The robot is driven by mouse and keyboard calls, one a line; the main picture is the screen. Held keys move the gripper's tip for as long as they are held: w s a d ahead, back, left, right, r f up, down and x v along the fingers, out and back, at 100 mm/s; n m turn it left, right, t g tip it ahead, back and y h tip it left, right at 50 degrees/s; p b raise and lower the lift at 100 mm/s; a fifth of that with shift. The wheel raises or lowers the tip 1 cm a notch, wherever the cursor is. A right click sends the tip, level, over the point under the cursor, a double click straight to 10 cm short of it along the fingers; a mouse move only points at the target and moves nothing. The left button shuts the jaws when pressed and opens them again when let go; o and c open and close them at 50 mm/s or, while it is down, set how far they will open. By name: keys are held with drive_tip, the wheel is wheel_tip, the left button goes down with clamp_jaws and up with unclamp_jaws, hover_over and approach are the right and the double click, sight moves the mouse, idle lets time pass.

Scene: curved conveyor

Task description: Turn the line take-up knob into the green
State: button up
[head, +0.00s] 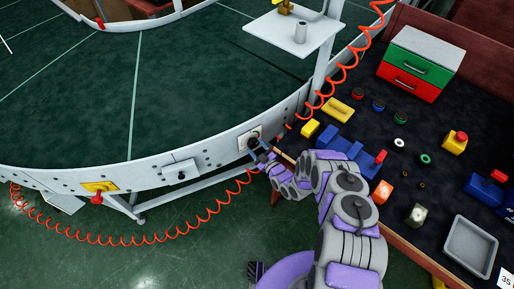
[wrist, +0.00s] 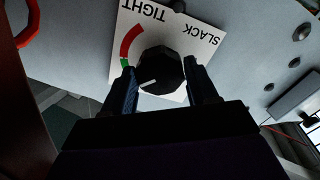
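The take-up knob (wrist: 163,68) is black and faceted, with a white pointer line towards the lower left in the wrist view. It sits on a white dial plate (wrist: 196,22) reading TIGHT and SLACK, upside down here. A red arc with a short green band (wrist: 125,63) runs along the plate's left side; the pointer lies below the green. My gripper (wrist: 163,83) has one finger on each side of the knob, very close to it; I cannot tell whether they press on it. In the head view my gripper (head: 262,148) reaches the dark knob (head: 253,137) on the conveyor's side rail.
The curved conveyor (head: 190,80) fills the left. A coiled red hose (head: 200,228) hangs along its rail. To the right, a dark bench holds a green and red drawer box (head: 421,62), a grey tray (head: 470,247) and several small parts. A white shelf (head: 292,32) stands above the rail.

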drive_tip(key=o, duration=0.4)
drive_tip(key=shift+s, duration=0.1)
drive_tip(key=p+v, duration=0.2)
drive_tip(key=v, duration=1.5)
drive_tip(key=shift+d, duration=0.1)
